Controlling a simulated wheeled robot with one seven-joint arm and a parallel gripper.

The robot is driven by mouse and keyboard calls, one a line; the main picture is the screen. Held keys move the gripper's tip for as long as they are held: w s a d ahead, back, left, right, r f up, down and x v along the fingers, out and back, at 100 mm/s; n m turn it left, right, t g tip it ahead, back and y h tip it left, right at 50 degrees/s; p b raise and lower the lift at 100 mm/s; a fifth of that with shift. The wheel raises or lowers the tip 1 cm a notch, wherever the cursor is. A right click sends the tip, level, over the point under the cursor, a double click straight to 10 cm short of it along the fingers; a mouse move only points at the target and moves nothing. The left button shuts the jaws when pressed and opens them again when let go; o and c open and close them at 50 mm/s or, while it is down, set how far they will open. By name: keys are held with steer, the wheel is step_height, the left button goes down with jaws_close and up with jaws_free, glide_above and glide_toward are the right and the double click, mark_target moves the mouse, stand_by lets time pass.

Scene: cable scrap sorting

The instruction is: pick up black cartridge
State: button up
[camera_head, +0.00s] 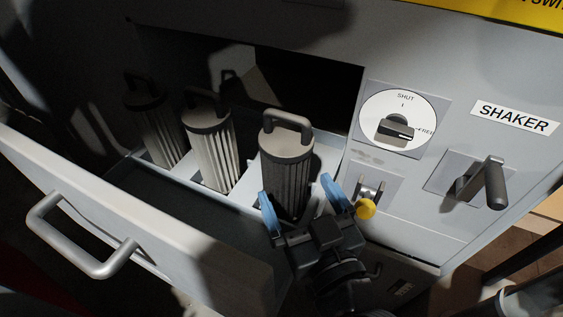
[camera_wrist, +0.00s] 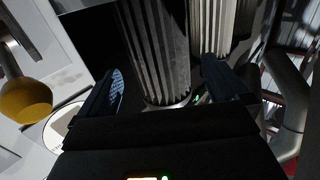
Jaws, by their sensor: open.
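Several pleated cartridges with top handles stand upright in a row in an open drawer. The dark, black-looking cartridge (camera_head: 287,176) is the rightmost of the row in the head view. It fills the middle of the wrist view (camera_wrist: 158,50). My gripper (camera_head: 297,199) is open, its blue-padded fingers on either side of the dark cartridge's lower body. In the wrist view its fingers (camera_wrist: 160,90) also lie left and right of the cartridge, with no clear contact. A pale cartridge (camera_head: 211,148) stands to its left, and another darker grey one (camera_head: 157,132) stands farther left.
The drawer front (camera_head: 150,225) with its bar handle (camera_head: 75,235) lies at the left. A panel at the right carries a round dial (camera_head: 398,118), a yellow knob (camera_head: 365,209) close to my right finger, and a shaker lever (camera_head: 484,184). A dark opening lies behind the cartridges.

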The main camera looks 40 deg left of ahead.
steer(key=p+x, duration=0.2)
steer(key=x, duration=0.4)
steer(key=shift+w+a, duration=0.2)
steer(key=shift+c, duration=0.2)
steer(key=c, duration=1.1)
